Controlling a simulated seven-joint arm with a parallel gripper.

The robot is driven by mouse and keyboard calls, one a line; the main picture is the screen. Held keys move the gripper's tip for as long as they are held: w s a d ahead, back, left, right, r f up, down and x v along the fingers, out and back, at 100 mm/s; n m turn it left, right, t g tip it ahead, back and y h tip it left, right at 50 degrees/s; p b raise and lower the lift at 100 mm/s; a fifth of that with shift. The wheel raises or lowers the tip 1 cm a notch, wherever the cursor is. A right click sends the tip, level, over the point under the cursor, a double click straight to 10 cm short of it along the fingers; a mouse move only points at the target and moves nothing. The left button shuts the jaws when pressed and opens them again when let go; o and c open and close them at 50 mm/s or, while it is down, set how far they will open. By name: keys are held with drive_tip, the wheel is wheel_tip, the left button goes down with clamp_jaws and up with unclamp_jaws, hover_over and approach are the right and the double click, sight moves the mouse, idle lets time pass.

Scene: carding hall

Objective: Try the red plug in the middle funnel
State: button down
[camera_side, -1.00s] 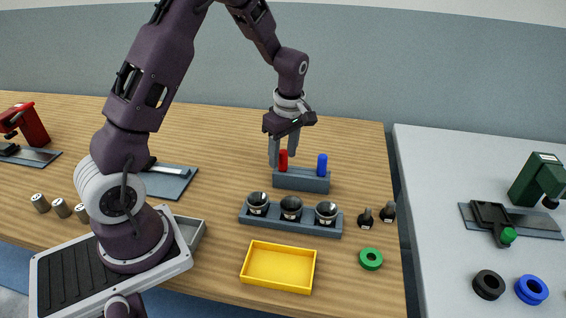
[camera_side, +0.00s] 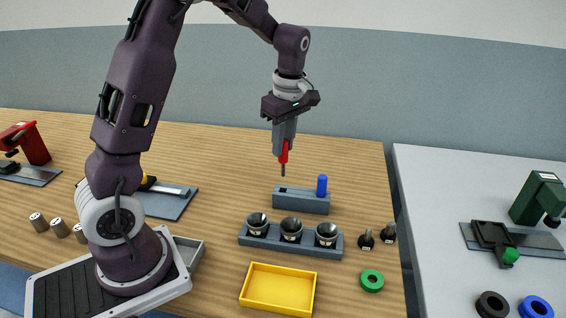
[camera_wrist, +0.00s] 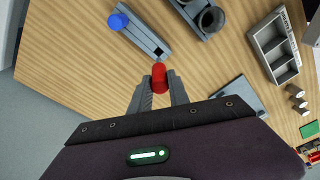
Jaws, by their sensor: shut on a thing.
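The red plug (camera_side: 283,153) is held upright in my gripper (camera_side: 284,145), above the grey plug block and clear of it, with its dark lower pin showing. In the wrist view the red plug (camera_wrist: 159,77) sits between the two fingers of my gripper (camera_wrist: 159,88). The block (camera_side: 290,200) has an empty hole at its left and the blue plug (camera_side: 322,186) standing at its right. In front of the block is a grey rack (camera_side: 268,243) with three dark funnels in a row. The middle funnel (camera_side: 291,230) stands between the left (camera_side: 257,224) and right (camera_side: 326,234) ones.
A yellow tray (camera_side: 279,288) lies in front of the rack. A green ring (camera_side: 371,281) and two small dark knobbed pieces (camera_side: 366,240) are to its right. A grey table (camera_side: 430,220) adjoins at right. Wood behind the block is clear.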

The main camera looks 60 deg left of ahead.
drive_tip(key=shift+r, duration=3)
drive_tip(key=s+d+f, duration=0.5)
drive_tip(key=d+f, duration=0.5)
drive_tip(key=d, duration=0.2)
drive_tip(key=shift+s+f, duration=0.3)
drive_tip(key=shift+s, duration=0.1)
drive_tip(key=shift+f, duration=1.9)
idle(0.9)
